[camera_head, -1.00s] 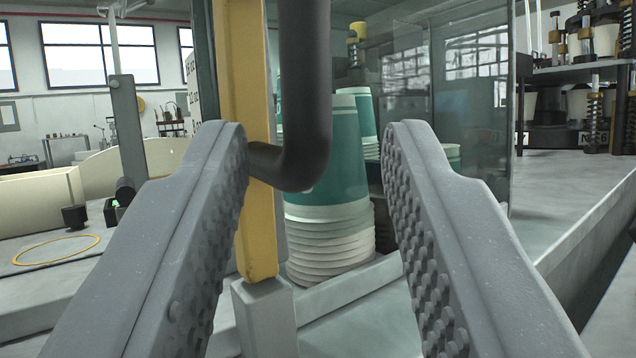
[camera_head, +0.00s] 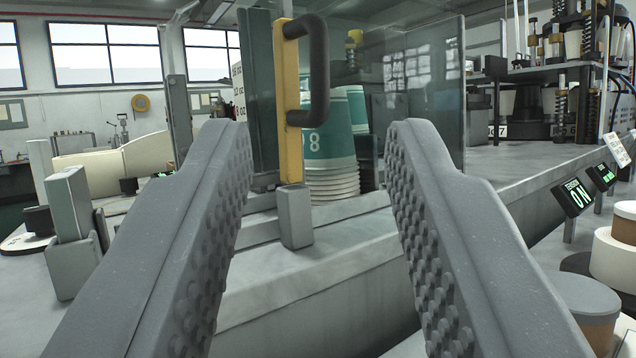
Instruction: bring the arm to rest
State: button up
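My gripper (camera_head: 318,130) is open and empty. Its two grey studded fingers reach in from the lower left and lower right, with a wide gap between them. Beyond the gap stands a yellow door post (camera_head: 289,95) with a black bar handle (camera_head: 319,75), apart from both fingers. Behind it is a stack of teal and white cups (camera_head: 335,150), partly hidden by the post and handle.
A clear panel (camera_head: 425,100) stands right of the cups. The grey machine bench (camera_head: 520,185) runs to the right, with lit displays (camera_head: 573,197) on its edge. White and brown round containers (camera_head: 590,305) are at the lower right. A grey block (camera_head: 72,230) stands at left.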

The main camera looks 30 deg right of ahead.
jog(key=shift+s+a, duration=0.3)
jog(key=shift+s, duration=0.2)
jog(key=shift+r, duration=0.1)
jog(key=w+a+r+n+g+y+p, duration=0.1)
jog(key=w+a+r+n+y+p, duration=0.2)
jog(key=a+r, duration=0.6)
jog(key=w+a+r+n+y, duration=0.1)
jog(key=w+a+r+y, duration=0.4)
jog(key=r, duration=0.6)
jog(key=s+a+r+n+g+y+p, duration=0.3)
jog(key=s+a+r+y, duration=0.1)
jog(key=s+a+r, duration=1.2)
jog(key=shift+s+g, duration=0.4)
jog(key=shift+s, duration=0.65)
